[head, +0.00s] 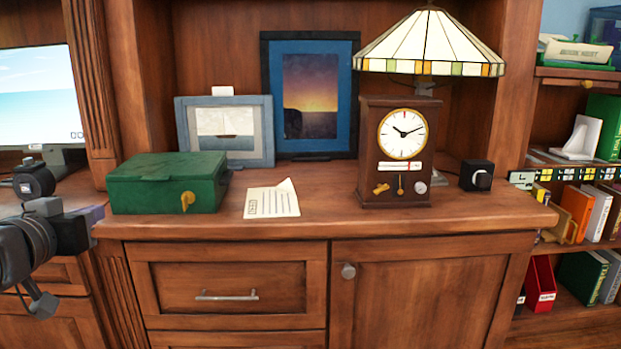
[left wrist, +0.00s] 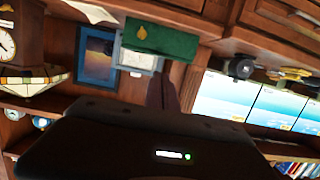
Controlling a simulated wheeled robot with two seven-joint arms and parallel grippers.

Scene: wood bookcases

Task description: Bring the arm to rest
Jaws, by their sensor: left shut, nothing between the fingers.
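My left gripper (head: 84,222) is at the left of the head view, in front of the bookcase and to the left of the green box. It is shut and empty, and it touches nothing that I can see. The dark wrist body fills the lower middle of the left wrist view, which shows the scene turned over. My right gripper is not in view.
A green box (head: 168,183), a paper (head: 272,202), a wooden clock (head: 398,150) and a stained-glass lamp (head: 430,42) stand on the counter (head: 320,222). Framed pictures lean behind. A screen (head: 38,97) is at left, bookshelves at right. Space before the drawer (head: 228,285) looks clear.

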